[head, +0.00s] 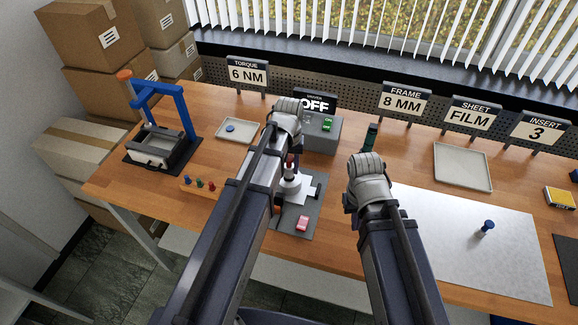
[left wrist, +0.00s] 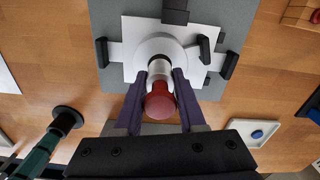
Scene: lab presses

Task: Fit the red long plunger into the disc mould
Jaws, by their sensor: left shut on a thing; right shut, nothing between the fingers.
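The red long plunger (left wrist: 160,103) has a red knob and a pale metal shaft. In the left wrist view my left gripper (left wrist: 162,82) is shut on it. Its shaft lines up with the middle of the round white disc mould (left wrist: 178,45); I cannot tell how deep it sits. The mould is on a white plate over a grey mat. In the head view the red knob (head: 291,160) stands above the mould (head: 290,181), partly hidden by my left arm. My right gripper (head: 368,172) is right of the mould, its fingertips hidden, and holds nothing.
A blue-framed press (head: 158,120) stands at the left, near a wooden rack (head: 199,186) of small coloured pieces. A green-handled tool (left wrist: 45,145) stands near the mat. A pink block (head: 303,223) lies at the mat's front. A pale sheet (head: 450,245) covers the right side.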

